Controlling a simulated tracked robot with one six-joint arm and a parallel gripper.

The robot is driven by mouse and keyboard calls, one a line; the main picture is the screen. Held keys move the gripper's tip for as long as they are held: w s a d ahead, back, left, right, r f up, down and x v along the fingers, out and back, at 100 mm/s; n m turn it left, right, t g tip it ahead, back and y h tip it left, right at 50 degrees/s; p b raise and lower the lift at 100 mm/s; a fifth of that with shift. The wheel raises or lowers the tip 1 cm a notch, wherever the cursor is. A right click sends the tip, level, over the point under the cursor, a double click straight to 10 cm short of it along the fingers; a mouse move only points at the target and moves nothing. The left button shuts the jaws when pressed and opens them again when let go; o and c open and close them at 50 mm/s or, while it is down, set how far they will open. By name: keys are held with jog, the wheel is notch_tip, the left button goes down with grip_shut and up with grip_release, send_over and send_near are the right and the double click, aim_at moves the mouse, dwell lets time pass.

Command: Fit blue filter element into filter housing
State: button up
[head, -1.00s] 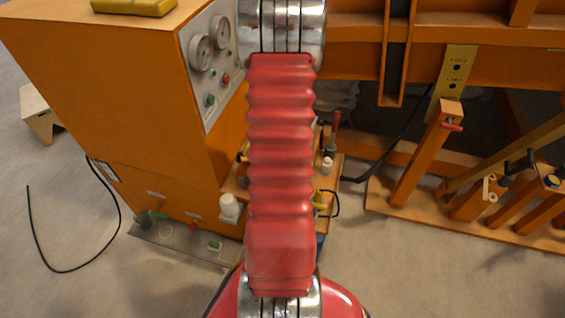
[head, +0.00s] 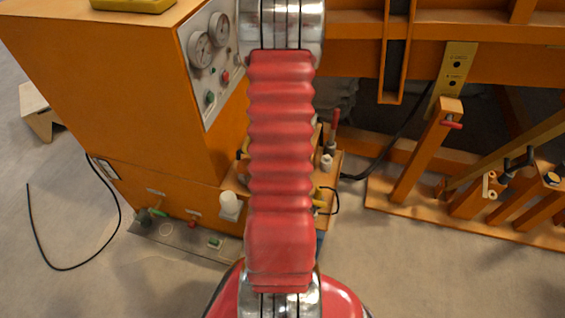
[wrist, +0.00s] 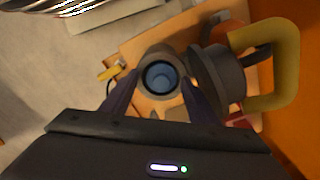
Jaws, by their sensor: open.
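In the wrist view, a round beige-grey cup, seemingly the filter housing (wrist: 146,64), stands on an orange surface. A blue round piece, seemingly the blue filter element (wrist: 161,77), shows inside its rim; how deep it sits I cannot tell. My gripper (wrist: 152,88) is open, with one dark finger on each side of the cup's near part. Whether the fingers touch it I cannot tell. In the head view my red arm hides the gripper and the cup.
A dark round part (wrist: 218,78) with a thick yellow handle (wrist: 285,65) is close right of my fingers. The orange cabinet (head: 120,90) with gauges stands left, a white container (head: 230,206) near its base. An orange frame (head: 440,65) stands right. Floor is clear at front right.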

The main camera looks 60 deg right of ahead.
jog(key=shift+w+d+r, duration=0.1)
notch_tip(320, 180, up, 14)
jog(key=shift+f, duration=0.2)
dwell(0.5)
dwell(1.1)
jog(key=w+a+r+n+t, duration=0.2)
jog(key=a+r+n, duration=0.4)
jog(key=a, duration=0.8)
jog(key=w+a+r+n+t, duration=0.1)
jog(key=a+r+n, duration=0.5)
jog(key=a, duration=0.9)
jog(key=w+a+r+n+t, duration=0.2)
jog(key=w+a+r+n, duration=0.2)
jog(key=a+n, duration=0.6)
jog(key=a+r, duration=0.2)
jog(key=a, duration=0.2)
jog(key=shift+a+r+n+t, duration=0.15)
jog(key=shift+r+n+t, duration=0.15)
jog(key=shift+r+n, duration=0.1)
